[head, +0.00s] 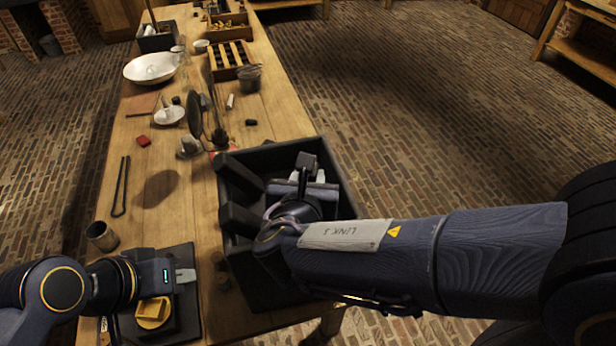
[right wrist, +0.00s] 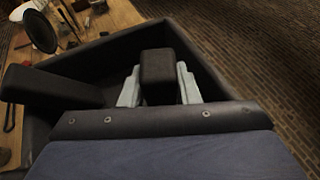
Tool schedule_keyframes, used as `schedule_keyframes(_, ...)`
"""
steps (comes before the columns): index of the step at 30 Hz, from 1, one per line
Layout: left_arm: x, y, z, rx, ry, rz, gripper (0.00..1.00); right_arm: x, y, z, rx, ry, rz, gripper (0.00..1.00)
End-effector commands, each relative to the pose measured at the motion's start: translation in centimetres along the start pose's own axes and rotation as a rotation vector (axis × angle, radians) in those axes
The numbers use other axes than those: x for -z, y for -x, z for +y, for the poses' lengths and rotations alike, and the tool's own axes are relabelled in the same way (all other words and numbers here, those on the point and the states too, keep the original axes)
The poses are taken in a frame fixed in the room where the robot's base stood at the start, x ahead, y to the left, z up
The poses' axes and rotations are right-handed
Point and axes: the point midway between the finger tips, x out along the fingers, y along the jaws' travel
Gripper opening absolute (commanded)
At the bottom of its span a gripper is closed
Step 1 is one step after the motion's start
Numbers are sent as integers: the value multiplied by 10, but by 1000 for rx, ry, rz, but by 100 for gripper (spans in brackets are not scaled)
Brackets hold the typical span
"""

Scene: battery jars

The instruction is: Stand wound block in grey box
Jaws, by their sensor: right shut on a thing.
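The dark grey box (head: 268,151) stands on the right side of the bench. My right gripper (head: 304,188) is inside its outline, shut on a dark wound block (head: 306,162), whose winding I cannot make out. In the right wrist view the wound block (right wrist: 159,76) stands up between the two pale fingers, with the box wall (right wrist: 212,62) around it. I cannot tell whether its bottom touches the box floor, as my gripper hides it. My left gripper (head: 185,275) is low at the left, above a dark pad; its jaw opening is not clear.
Other dark blocks (head: 240,180) lean in the box's left part; one shows in the right wrist view (right wrist: 50,88). A yellow piece (head: 152,312) lies on the dark pad (head: 190,325).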

Motion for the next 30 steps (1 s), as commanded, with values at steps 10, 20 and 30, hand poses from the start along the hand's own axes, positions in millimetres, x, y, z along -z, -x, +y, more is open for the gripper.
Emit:
schedule_keyframes(10, -1, -2, -1, 0, 0, 0, 0, 2, -1, 0, 0, -1, 0, 38)
schedule_keyframes(20, -1, -2, -1, 0, 0, 0, 0, 2, -1, 0, 0, -1, 0, 51)
schedule_keyframes(30, 0, 0, 0, 0, 0, 0, 0, -2, 36, 1, -7, -2, -1, 51)
